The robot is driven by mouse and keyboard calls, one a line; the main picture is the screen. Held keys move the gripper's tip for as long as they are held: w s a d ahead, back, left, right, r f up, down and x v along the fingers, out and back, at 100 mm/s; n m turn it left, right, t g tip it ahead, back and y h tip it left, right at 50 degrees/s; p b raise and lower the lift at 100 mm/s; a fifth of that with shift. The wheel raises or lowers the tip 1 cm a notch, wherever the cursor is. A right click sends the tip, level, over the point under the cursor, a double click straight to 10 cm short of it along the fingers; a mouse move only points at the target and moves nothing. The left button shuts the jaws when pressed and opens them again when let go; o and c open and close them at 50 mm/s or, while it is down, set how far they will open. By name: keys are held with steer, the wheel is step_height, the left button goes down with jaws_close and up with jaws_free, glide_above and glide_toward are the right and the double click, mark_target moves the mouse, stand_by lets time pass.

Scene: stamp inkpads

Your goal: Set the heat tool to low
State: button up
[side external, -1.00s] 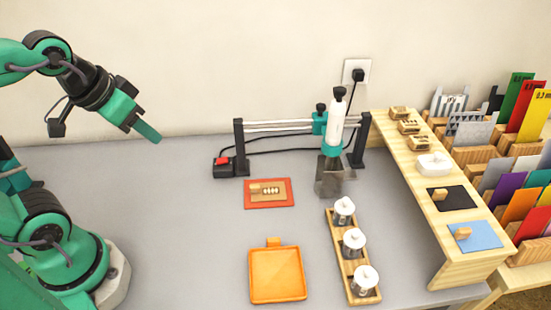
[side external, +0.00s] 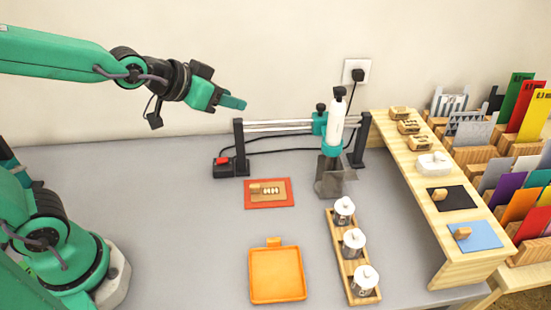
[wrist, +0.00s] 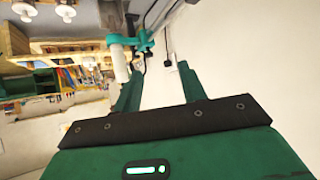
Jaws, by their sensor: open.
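The heat tool (side external: 334,128) has a white body with a teal collar and a black top. It stands upright on a black-and-silver rail stand (side external: 278,124) near the wall, above a clear shield (side external: 334,178). A black box with a red switch (side external: 224,166) sits at the stand's left foot. My gripper (side external: 234,103) is in the air left of the heat tool and above the switch box, pointing right. In the wrist view my gripper (wrist: 165,80) is open and empty, with the heat tool (wrist: 120,62) beyond its left finger. The heat tool's setting cannot be read.
An orange-red pad (side external: 285,203) and an orange tray (side external: 276,290) lie on the grey table. A wooden rack (side external: 347,277) holds several white-capped jars. A wooden shelf (side external: 440,230) with stamps stands right. The table's left middle is clear.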

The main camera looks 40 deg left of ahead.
steer(key=w+d+m+t+h, duration=0.1)
steer(key=w+d+t+h, duration=0.15)
steer(key=w+d, duration=0.3)
steer(key=m+t+h, duration=0.2)
steer(key=t+h, duration=0.1)
steer(key=t, duration=0.1)
glide_toward(336, 91)
steer(key=x, duration=0.3)
steer(key=shift+w+d+r+g, duration=0.1)
steer(key=shift+w+g, duration=0.1)
steer(key=shift+g, duration=0.05)
steer(key=shift+w, duration=0.1)
steer(key=shift+x, duration=3.75)
steer(key=shift+c, duration=0.4)
jaws_close()
